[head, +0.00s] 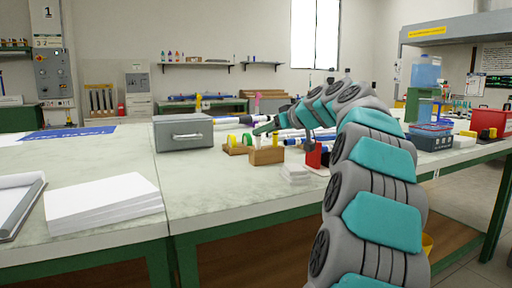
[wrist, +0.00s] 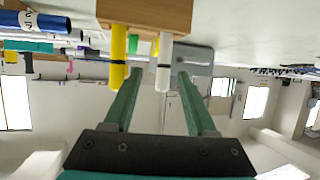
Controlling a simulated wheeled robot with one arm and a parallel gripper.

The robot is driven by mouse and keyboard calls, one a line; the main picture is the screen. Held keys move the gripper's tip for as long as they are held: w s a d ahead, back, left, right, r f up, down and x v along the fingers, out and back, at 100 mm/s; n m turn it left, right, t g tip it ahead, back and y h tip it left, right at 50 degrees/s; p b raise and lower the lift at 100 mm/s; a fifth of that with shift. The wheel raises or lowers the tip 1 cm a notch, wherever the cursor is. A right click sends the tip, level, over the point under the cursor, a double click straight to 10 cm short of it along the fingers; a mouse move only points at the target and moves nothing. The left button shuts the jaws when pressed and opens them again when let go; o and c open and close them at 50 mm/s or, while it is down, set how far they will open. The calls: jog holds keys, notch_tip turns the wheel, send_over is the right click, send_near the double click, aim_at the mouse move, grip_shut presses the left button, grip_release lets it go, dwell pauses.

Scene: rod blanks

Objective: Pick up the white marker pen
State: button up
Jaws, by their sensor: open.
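The white marker pen (wrist: 164,65) stands in a wooden block (wrist: 150,14), which hangs from the top of the upside-down wrist view. A yellow marker (wrist: 118,55) stands in the same block to its left, and a green one (wrist: 136,44) shows between them. My gripper (wrist: 158,78) is open. The white pen shows in the gap between its two green fingers, nearer the right finger, with nothing clamped. In the head view, my gripper (head: 262,129) is just above the wooden block (head: 267,156); the white pen is too small to make out surely there.
A grey metal box (head: 184,132) stands left of the block.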

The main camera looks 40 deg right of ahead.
jog(key=x, duration=0.6)
jog(key=shift+w+a+f, duration=0.15)
jog(key=shift+w+a, duration=0.05)
jog(key=shift+w, duration=0.15)
grip_shut()
dwell(0.3)
